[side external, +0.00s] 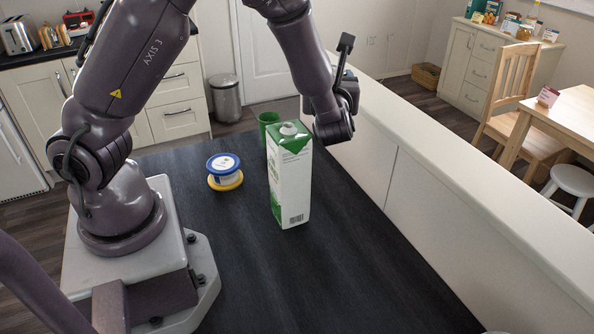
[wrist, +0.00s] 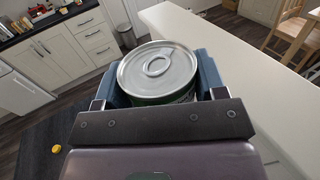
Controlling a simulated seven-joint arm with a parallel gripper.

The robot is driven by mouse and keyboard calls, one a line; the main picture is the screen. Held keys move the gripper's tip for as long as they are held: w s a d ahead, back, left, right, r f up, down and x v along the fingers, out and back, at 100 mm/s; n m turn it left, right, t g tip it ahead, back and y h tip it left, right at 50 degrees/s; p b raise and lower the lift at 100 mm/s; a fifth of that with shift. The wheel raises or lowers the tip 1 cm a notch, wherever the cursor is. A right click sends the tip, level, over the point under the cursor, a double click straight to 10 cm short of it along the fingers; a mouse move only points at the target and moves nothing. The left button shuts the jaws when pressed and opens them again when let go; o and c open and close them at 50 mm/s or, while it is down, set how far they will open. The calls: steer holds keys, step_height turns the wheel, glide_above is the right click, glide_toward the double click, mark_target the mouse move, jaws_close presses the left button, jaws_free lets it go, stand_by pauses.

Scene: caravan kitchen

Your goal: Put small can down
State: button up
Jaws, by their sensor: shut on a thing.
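The small can (wrist: 158,72) has a silver pull-ring lid and a dark green side. It fills the middle of the wrist view. My gripper (wrist: 160,82) is shut on it, with a blue-grey finger on either side. In the side view the can cannot be made out, and the gripper's fingers are hidden behind my wrist at the counter's far right. The can's bottom is hidden in both views, so I cannot tell whether it touches a surface.
A tall green and white carton (side external: 290,180) stands on the dark counter (side external: 320,270), with a green cup (side external: 266,120) behind it. Two stacked tubs, blue-rimmed (side external: 222,163) over yellow-rimmed (side external: 226,182), stand left of it. A white ledge (side external: 450,190) runs along the right. The front counter is clear.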

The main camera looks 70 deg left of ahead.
steer(key=s+a+f+n+g+y, duration=0.2)
steer(key=a+n+g, duration=0.4)
steer(key=a+g, duration=0.4)
steer(key=shift+t, duration=0.5)
steer(key=shift+a+f, duration=0.15)
steer(key=shift+f, duration=10.1)
steer(key=o, duration=1.1)
steer(key=shift+f, duration=0.15)
steer(key=shift+c, duration=0.2)
